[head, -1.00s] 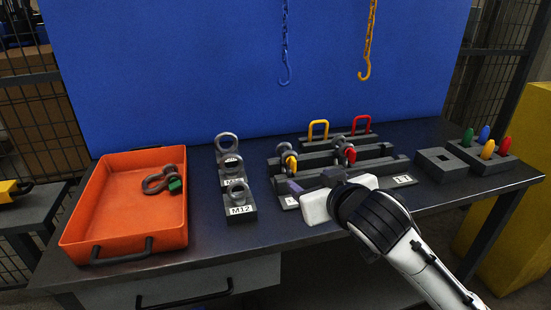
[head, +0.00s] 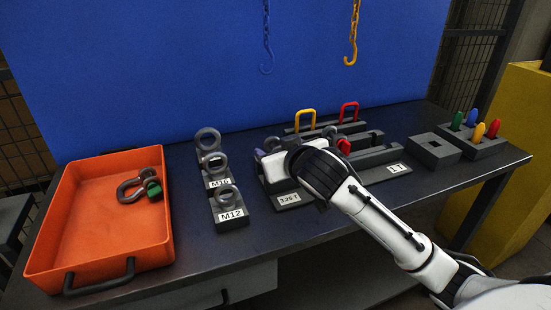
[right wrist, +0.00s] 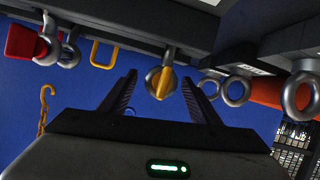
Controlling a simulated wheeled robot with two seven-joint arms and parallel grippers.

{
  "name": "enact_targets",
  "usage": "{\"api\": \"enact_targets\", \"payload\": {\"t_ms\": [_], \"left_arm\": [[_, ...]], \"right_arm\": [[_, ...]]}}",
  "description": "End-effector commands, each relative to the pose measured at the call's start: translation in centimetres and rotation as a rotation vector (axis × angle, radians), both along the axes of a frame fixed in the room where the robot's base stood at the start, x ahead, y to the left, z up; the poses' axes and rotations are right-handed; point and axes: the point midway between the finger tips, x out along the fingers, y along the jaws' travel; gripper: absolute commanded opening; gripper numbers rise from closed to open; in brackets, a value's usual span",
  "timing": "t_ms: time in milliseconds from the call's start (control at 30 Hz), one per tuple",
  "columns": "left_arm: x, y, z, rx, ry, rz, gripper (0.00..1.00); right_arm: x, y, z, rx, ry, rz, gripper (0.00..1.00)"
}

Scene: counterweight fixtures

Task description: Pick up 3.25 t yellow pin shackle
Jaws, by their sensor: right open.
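The yellow pin shackle shows in the right wrist view (right wrist: 163,82) as a grey bow with a yellow pin, standing in the rack. In the head view its grey bow (head: 272,143) peeks out behind my right gripper, and its yellow pin is hidden. A label (head: 289,199) below reads 3.25 T. My right gripper (head: 264,154) is open at the rack's left end. In the right wrist view its two fingers (right wrist: 159,77) stand apart on either side of the shackle, not closed on it. My left gripper is not in view.
A red pin shackle (head: 344,146) sits to the right in the rack. Eye bolts (head: 227,197) stand left of it. An orange tray (head: 95,235) holds a green pin shackle (head: 141,187). Yellow (head: 305,119) and red (head: 349,112) handles stand behind. Hooks hang at the back.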

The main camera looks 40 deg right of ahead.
Motion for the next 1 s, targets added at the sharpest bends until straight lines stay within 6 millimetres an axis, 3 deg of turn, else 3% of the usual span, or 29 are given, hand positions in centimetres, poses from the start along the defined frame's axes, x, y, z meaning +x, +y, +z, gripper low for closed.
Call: {"api": "enact_targets", "payload": {"t_ms": [133,400,733,1000], "left_arm": [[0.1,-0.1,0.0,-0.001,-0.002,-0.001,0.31],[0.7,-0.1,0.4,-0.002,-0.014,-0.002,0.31],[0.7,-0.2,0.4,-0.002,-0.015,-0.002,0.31],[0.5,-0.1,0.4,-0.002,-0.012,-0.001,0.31]], "right_arm": [[1.4,-0.4,-0.6,0.0,0.0,0.001,0.57],[1.7,-0.5,-0.7,0.0,0.0,0.001,0.55],[1.6,-0.5,-0.7,0.0,0.0,0.001,0.01],[1.7,-0.5,-0.1,-0.001,-0.006,0.002,0.01]]}}
